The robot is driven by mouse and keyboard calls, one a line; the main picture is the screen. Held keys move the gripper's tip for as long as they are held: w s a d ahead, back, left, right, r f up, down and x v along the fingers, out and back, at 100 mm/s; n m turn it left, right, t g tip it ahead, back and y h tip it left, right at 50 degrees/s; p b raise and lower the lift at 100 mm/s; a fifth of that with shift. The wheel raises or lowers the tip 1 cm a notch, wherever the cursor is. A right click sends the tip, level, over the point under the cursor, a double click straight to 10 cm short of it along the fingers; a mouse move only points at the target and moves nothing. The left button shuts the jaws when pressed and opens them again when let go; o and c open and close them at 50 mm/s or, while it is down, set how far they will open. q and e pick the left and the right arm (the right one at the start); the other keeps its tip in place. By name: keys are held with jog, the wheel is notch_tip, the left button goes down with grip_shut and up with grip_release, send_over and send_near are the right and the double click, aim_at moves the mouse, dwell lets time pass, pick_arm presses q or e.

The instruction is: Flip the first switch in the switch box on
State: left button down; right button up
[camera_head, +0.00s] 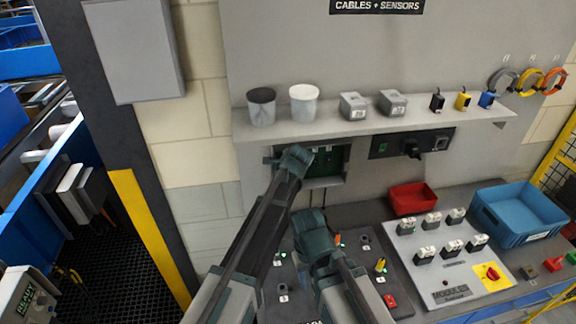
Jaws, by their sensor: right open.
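The switch box (330,180) is a recessed grey box in the wall below the shelf, with a dark green inside. My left gripper (292,157) is in front of its left part and covers it, so the first switch cannot be made out. I cannot tell whether the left gripper touches anything or how its jaws stand. My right gripper (311,222) is open, lower and nearer, over the sloping dark panel. It is seen from behind, and no held thing shows.
A shelf (430,118) with cups, grey boxes and small sensors juts out above the switch box. A dark control panel (273,282) with knobs lies below my arms. A white module board (450,285), red bin (412,198) and blue bin (530,235) stand at right.

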jog(key=shift+r, duration=0.1)
jog(key=shift+w+r+p, duration=0.1)
jog(key=shift+r+p, duration=0.55)
jog(key=shift+p, duration=0.15)
